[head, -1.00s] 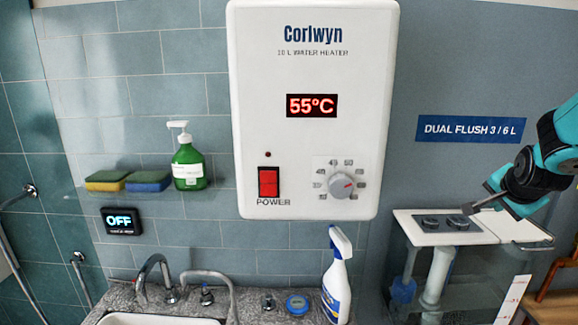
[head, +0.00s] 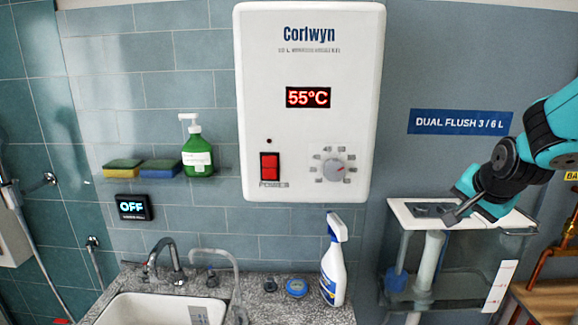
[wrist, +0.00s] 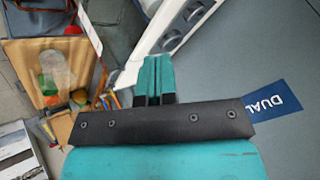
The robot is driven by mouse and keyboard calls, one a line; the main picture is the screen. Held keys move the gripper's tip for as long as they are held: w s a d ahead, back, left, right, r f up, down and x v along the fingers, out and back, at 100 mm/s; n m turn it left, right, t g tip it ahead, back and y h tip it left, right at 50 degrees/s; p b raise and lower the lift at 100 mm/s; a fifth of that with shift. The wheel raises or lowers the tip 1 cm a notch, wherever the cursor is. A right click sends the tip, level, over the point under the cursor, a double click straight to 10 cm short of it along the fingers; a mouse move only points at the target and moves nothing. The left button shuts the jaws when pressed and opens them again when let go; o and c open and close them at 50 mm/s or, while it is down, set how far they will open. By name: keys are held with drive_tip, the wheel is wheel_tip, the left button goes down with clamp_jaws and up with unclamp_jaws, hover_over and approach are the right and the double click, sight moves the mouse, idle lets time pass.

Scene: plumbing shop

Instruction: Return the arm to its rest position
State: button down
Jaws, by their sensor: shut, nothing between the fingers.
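My teal and black arm enters the head view from the right edge. My gripper (head: 452,215) is at the white lid of the clear cistern (head: 400,215), close to its two dark flush buttons (head: 432,209); I cannot tell whether it touches them. In the wrist view my gripper (wrist: 154,62) has its teal fingers together with nothing between them. The white lid (wrist: 165,35) shows just beyond the fingertips, with round buttons at the top.
A white water heater (head: 310,120) reading 55°C hangs on the wall, left of the cistern. A spray bottle (head: 333,265) stands on the counter by the sink (head: 150,308). A soap bottle (head: 197,152) and sponges (head: 160,168) sit on a shelf. Copper pipes (head: 550,240) are at right.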

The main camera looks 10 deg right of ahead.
drive_tip(key=s+a+f+n+g+y+b, duration=0.15)
drive_tip(key=a+n, duration=0.25)
drive_tip(key=a, duration=0.5)
drive_tip(key=s+a+r+n+g+y, duration=0.1)
drive_tip(key=s+a+n+y, duration=0.25)
drive_tip(key=a, duration=0.55)
drive_tip(key=s+a+f+n+g+y+b, duration=0.1)
drive_tip(key=s+a+n+g, duration=0.4)
drive_tip(key=s+a+n, duration=0.7)
drive_tip(key=s+a, duration=0.1)
drive_tip(key=s, duration=0.3)
drive_tip(key=shift+a+f+y, duration=0.2)
drive_tip(key=shift+y, duration=0.2)
